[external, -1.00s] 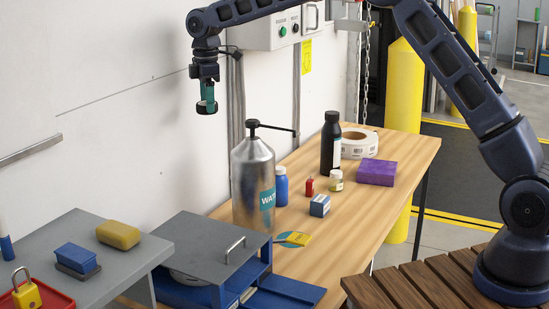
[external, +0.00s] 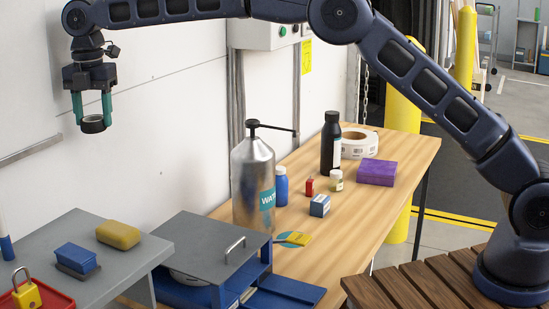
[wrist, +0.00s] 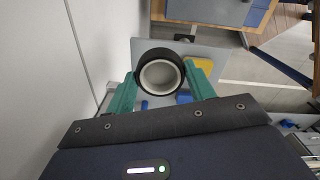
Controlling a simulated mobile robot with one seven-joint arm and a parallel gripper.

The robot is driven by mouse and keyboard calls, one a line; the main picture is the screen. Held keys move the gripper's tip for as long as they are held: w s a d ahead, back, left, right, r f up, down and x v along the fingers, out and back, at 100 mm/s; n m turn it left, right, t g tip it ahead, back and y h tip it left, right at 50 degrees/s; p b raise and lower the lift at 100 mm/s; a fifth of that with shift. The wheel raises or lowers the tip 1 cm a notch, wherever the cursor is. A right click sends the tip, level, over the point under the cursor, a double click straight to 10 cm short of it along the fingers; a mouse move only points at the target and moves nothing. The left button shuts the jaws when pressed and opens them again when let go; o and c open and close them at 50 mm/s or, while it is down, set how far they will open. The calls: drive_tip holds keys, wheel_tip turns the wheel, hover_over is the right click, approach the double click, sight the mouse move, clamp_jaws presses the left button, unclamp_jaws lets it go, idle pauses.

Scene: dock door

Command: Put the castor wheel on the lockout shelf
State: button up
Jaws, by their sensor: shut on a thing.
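The castor wheel (external: 93,123) is a small black wheel; in the wrist view (wrist: 160,53) it shows a white inner ring. My gripper (external: 92,117) is shut on it, with a green finger on each side. It hangs in the air near the white wall, above and beyond the grey shelf (external: 128,259) at lower left, which I take for the lockout shelf. The shelf holds a yellow sponge-like block (external: 118,234), a blue block on a dark base (external: 76,257) and a yellow padlock (external: 27,294) in a red tray (external: 58,301).
A grey-topped blue box (external: 205,243) with a handle stands right of the shelf. The wooden table (external: 348,228) carries a tall metal bottle (external: 252,180), a black bottle (external: 330,145), a tape roll and small items. Bare shelf surface shows at its front right.

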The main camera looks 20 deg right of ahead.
drive_tip(key=n, duration=0.2)
hover_over(83, 230)
wheel_tip(83, 230, down, 19)
drive_tip(key=shift+s+f, duration=0.1)
drive_tip(key=shift+f, duration=0.05)
idle(0.3)
drive_tip(key=shift+f, duration=0.1)
drive_tip(key=o, duration=1)
wheel_tip(83, 230, up, 12)
drive_tip(key=shift+d, duration=0.1)
